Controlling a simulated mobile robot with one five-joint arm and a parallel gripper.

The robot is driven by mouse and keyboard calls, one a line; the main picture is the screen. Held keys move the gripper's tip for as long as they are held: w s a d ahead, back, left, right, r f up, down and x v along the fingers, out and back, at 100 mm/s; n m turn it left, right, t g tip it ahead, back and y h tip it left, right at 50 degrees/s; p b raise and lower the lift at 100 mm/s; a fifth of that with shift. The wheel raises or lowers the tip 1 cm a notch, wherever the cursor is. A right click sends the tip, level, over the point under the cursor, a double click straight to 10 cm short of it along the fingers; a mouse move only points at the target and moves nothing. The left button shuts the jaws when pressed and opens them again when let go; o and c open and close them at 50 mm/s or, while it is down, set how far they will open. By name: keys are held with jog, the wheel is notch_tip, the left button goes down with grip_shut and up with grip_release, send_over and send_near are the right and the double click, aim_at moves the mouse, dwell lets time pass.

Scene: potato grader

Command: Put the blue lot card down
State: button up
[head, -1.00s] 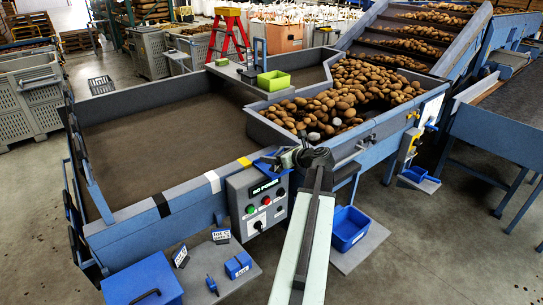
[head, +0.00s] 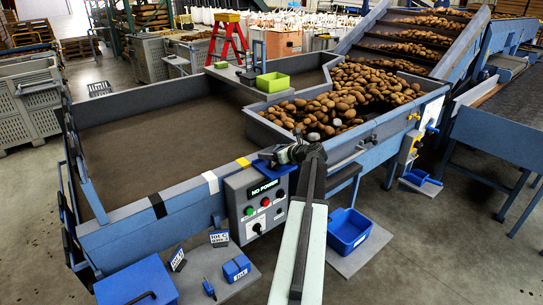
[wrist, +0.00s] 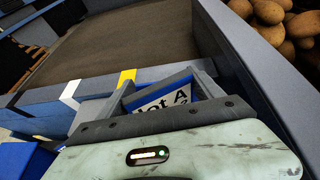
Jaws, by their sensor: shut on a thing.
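The blue lot card (wrist: 165,94) has a white label reading "Lot A" and is tilted in the wrist view. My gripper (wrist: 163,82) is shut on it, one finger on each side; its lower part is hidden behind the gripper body. In the head view my gripper (head: 270,156) is above the grey control box (head: 255,205), near the hopper's front edge. Two other small lot cards, one (head: 178,259) at left and one (head: 219,238) at right, stand on the low front shelf (head: 235,285).
A blue bin (head: 348,232) stands on a low plate to the right of my arm. A blue box (head: 137,284) is at front left. The wide brown bed (head: 165,140) is empty; potatoes (head: 340,105) fill the hopper at right.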

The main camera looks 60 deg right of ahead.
jog(key=shift+f, duration=0.1)
jog(key=o, duration=1.4)
jog(key=shift+r, duration=0.25)
jog(key=p+v, duration=0.4)
jog(key=v, duration=0.8)
jog(key=shift+f+p, duration=0.15)
jog(key=shift+p, duration=0.15)
